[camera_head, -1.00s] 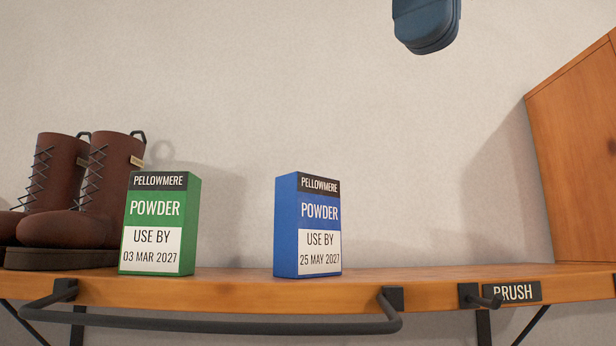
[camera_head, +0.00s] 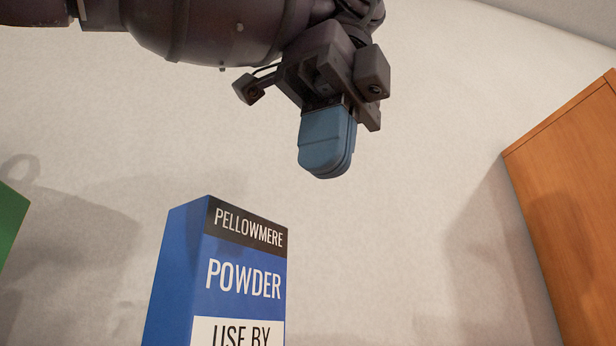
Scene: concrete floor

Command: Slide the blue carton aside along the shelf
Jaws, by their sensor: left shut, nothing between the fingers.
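The blue carton (camera_head: 236,262) stands upright at the lower middle of the head view. Its front reads PELLOWMERE POWDER and the top of USE BY; its lower part and the shelf under it are cut off by the frame's bottom edge. My left gripper (camera_head: 326,172) hangs above and to the right of the carton in the picture, its blue fingers pressed together and pointing down. It is empty, and clear wall shows between it and the carton. My right gripper is not in view.
The edge of a green carton (camera_head: 10,225) shows at the left. A wooden cabinet or panel (camera_head: 565,195) stands at the right. Between the blue carton and the wooden panel only bare wall (camera_head: 420,240) shows.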

